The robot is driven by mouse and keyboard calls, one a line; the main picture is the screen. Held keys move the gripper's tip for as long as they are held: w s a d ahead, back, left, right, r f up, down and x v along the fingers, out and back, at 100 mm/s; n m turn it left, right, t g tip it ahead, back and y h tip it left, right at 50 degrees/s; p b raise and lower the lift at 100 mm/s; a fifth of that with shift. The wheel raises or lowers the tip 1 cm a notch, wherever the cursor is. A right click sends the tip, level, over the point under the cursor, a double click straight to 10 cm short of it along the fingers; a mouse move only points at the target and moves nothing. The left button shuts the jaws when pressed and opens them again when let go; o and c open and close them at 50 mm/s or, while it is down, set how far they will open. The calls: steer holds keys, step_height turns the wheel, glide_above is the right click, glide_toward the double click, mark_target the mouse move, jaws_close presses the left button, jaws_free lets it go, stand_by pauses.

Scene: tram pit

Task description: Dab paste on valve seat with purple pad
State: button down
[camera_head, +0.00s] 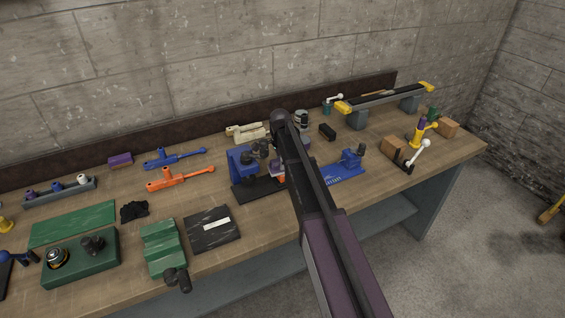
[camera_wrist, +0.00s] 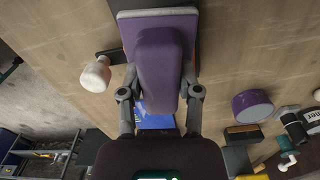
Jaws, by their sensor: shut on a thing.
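My gripper (camera_wrist: 159,78) is shut on a purple pad (camera_wrist: 160,55) in the wrist view, one finger on each side of its thick purple grip. A wider, flat purple plate with a pale edge shows at the pad's far end. In the head view my arm covers most of the gripper; a small purple patch (camera_head: 277,171) shows beside it, near a blue fixture (camera_head: 242,165). I cannot tell whether the pad touches anything. A green block (camera_head: 80,268) with a round metal fitting stands at the front left; I cannot tell which part is the valve seat or where paste is.
The workbench (camera_head: 215,185) is crowded. An orange tool (camera_head: 180,178), a blue tool (camera_head: 175,158), a green stepped block (camera_head: 163,248) and a dark plate (camera_head: 211,229) lie left of my arm. A yellow-ended rail (camera_head: 385,99) stands at the back right. A concrete wall rises behind.

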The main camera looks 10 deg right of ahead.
steer(key=shift+s+a, duration=0.1)
steer(key=shift+a, duration=0.3)
step_height(320, 180, up, 7)
steer(key=p, duration=0.7)
stand_by(0.3)
steer(key=shift+r, duration=0.1)
stand_by(0.5)
